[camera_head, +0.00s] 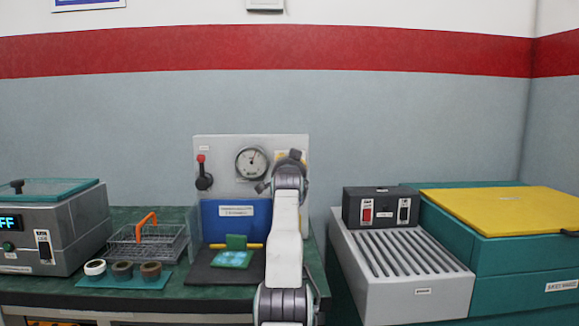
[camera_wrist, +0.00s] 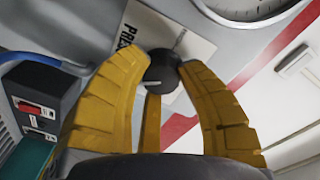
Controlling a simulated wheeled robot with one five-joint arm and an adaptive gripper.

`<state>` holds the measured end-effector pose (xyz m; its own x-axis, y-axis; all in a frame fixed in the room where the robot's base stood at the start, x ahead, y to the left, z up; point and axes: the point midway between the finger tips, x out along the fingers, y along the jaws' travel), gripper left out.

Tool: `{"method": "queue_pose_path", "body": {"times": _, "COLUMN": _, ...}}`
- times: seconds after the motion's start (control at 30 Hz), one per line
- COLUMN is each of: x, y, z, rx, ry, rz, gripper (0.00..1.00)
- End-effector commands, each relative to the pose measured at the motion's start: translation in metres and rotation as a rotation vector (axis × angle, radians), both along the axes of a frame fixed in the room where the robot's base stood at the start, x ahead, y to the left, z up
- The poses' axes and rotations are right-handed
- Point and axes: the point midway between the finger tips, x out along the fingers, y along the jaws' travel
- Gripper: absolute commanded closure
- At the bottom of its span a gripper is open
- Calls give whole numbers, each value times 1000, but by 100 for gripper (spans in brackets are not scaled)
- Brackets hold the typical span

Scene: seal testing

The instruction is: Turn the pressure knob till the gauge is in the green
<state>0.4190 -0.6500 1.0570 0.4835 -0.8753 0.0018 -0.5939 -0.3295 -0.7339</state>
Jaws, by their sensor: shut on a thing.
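The pressure knob (camera_wrist: 161,71) is a dark round knob on the grey panel, in front of a white label that reads in part "PRES". My gripper (camera_wrist: 163,76) has its yellow fingers closed around the knob in the wrist view. In the head view my arm and gripper (camera_head: 287,170) stand in front of the panel's right side and hide the knob. The gauge (camera_head: 252,163) is a round white dial on the panel, left of my gripper. Its needle points up, slightly right; its colour zones are too small to read. The gauge's edge shows in the wrist view (camera_wrist: 243,8).
A red-tipped lever (camera_head: 203,173) sits left of the gauge. Below are a blue block (camera_head: 222,225) and a green pad (camera_head: 232,259). A wire basket (camera_head: 148,245) stands left, and a ribbed grey unit with a switch box (camera_head: 380,207) stands right.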

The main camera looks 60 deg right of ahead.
Motion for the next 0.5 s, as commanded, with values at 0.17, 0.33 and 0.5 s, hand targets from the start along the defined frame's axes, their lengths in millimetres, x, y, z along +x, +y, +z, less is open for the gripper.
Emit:
{"method": "queue_pose_path", "body": {"times": 0.17, "x": 2, "y": 1, "z": -1, "rx": 2, "ry": 1, "rz": 3, "gripper": 99}}
{"method": "queue_pose_path", "body": {"times": 0.33, "x": 3, "y": 1, "z": -2, "rx": 2, "ry": 3, "rz": 4, "gripper": 99}}
{"method": "queue_pose_path", "body": {"times": 0.5, "x": 3, "y": 1, "z": -2, "rx": -17, "ry": 35, "rz": 4, "gripper": 99}}
